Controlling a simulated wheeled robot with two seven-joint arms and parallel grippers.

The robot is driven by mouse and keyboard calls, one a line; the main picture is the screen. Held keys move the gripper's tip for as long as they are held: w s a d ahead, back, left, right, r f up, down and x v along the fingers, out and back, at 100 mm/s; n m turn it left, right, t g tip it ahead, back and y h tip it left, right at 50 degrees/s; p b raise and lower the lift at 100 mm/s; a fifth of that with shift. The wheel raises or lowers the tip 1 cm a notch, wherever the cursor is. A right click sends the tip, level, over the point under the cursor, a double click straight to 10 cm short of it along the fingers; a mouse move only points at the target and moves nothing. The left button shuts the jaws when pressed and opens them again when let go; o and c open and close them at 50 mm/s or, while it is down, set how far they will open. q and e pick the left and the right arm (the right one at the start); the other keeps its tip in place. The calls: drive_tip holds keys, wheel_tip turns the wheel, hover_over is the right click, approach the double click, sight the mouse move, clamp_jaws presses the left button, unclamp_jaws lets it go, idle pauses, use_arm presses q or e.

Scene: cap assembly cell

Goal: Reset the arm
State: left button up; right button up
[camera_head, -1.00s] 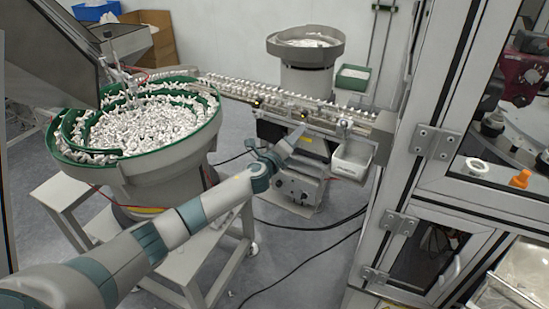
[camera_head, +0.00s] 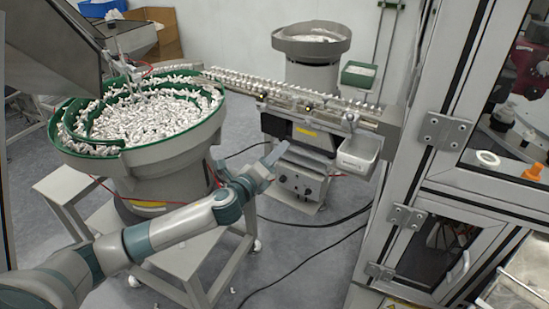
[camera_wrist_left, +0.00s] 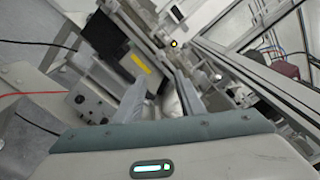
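My left arm comes in from the lower left of the head view and reaches across in front of the bowl feeder's stand. My left gripper (camera_head: 281,153) is in the air in front of the feeder rail's control box. In the left wrist view its two fingers (camera_wrist_left: 163,98) stand apart with nothing between them, so it is open and empty. My right arm and gripper are not in view.
A green-rimmed bowl feeder (camera_head: 70,152) full of white caps stands at left. A metal-framed cabinet (camera_head: 408,165) fills the right side. Black cables (camera_head: 300,263) lie on open floor between.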

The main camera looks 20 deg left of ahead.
use_arm(q)
drive_tip(key=shift+s, duration=0.5)
drive_tip(key=s+a+f+n+g+y, duration=0.1)
drive_tip(key=s+a+f+n+g, duration=0.15)
drive_tip(key=f, duration=0.95)
drive_tip(key=s+a+f+n+g+y, duration=0.15)
drive_tip(key=f+n, duration=0.25)
drive_tip(key=f, duration=0.7)
drive_tip(key=s+a+f+n+g+y, duration=0.1)
drive_tip(key=s+a+f+n+g, duration=0.15)
drive_tip(key=f, duration=0.95)
drive_tip(key=s+f+n+g, duration=0.4)
drive_tip(key=s+f+n, duration=0.2)
drive_tip(key=s+f, duration=1.2)
drive_tip(key=s+d+f+n+g, duration=0.2)
drive_tip(key=s+f, duration=0.4)
drive_tip(key=s, duration=0.7)
drive_tip(key=s+d+f+n+g, duration=0.2)
drive_tip(key=s+d+f+n, duration=0.2)
drive_tip(key=s, duration=0.9)
drive_tip(key=s+d+f+n+g, duration=0.2)
drive_tip(key=s+f, duration=0.6)
drive_tip(key=s, duration=0.6)
drive_tip(key=shift+d+n+h+b, duration=0.35)
drive_tip(key=shift+d+n+h, duration=0.1)
drive_tip(key=shift+d+n, duration=0.1)
